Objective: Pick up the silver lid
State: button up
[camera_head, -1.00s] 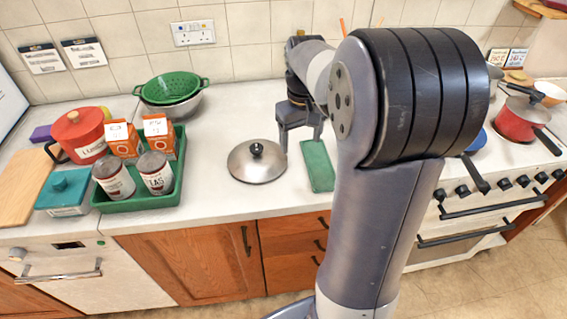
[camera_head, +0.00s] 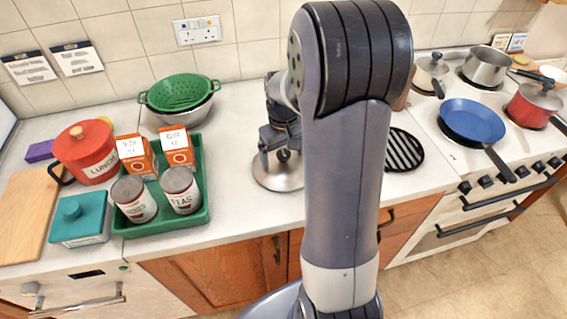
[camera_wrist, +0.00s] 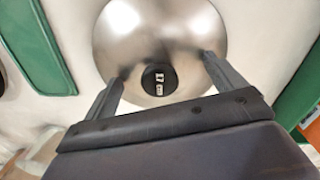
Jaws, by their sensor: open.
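The silver lid (camera_head: 275,180) is a shiny round dome lying on the white counter, partly hidden by my arm in the head view. Its black knob (camera_wrist: 160,79) shows in the wrist view near the lower edge of the lid (camera_wrist: 160,30). My gripper (camera_head: 282,152) is over the lid. In the wrist view my gripper (camera_wrist: 164,66) is open, with one finger on each side of the knob and gaps between. I cannot tell how far the fingertips are above the lid.
A green tray (camera_head: 208,212) with cans and orange boxes stands left of the lid. A green colander (camera_head: 180,92) in a metal bowl is behind. A black ridged disc (camera_head: 404,150) and the stove are right.

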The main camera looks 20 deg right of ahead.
jog(key=shift+c, duration=0.5)
jog(key=shift+s+f, duration=0.1)
jog(key=shift+s, duration=0.05)
jog(key=c, duration=1.7)
